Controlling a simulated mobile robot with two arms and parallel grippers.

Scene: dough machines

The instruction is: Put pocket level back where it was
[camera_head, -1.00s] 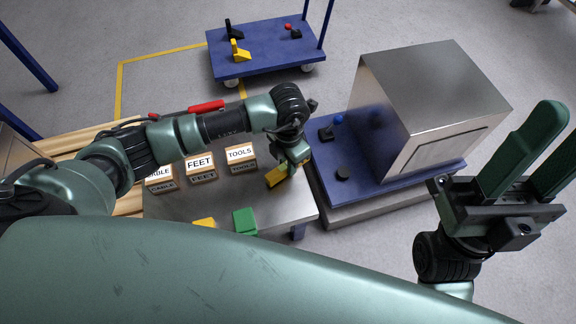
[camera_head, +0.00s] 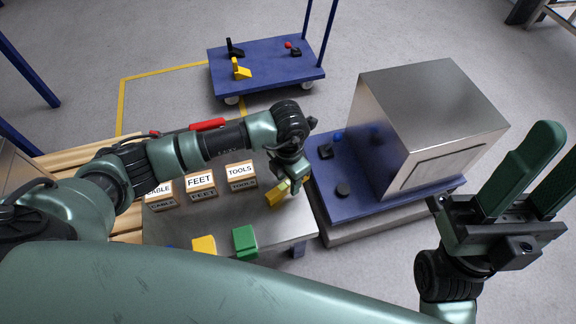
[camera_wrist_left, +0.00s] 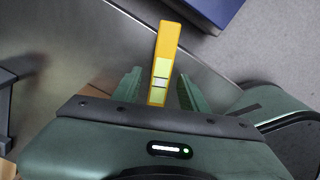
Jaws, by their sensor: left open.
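The pocket level is a small yellow bar with a pale green vial window (camera_wrist_left: 162,68). In the head view its yellow end (camera_head: 274,198) shows at the right side of the steel table (camera_head: 225,215). My left gripper (camera_head: 287,188) is over its other end and hides part of it. In the left wrist view the level's near end lies between the two open green fingers (camera_wrist_left: 157,88), with a gap on both sides. The level seems to rest on the table near its edge. My right gripper (camera_head: 545,170) is open and empty at the far right.
Wooden blocks labelled FEET (camera_head: 201,184), TOOLS (camera_head: 241,174) and CABLE (camera_head: 159,194) stand on the table. A green block (camera_head: 245,242) and a yellow block (camera_head: 204,246) are at the near edge. A steel machine (camera_head: 430,110) on a blue base stands right; a blue cart (camera_head: 265,70) stands behind.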

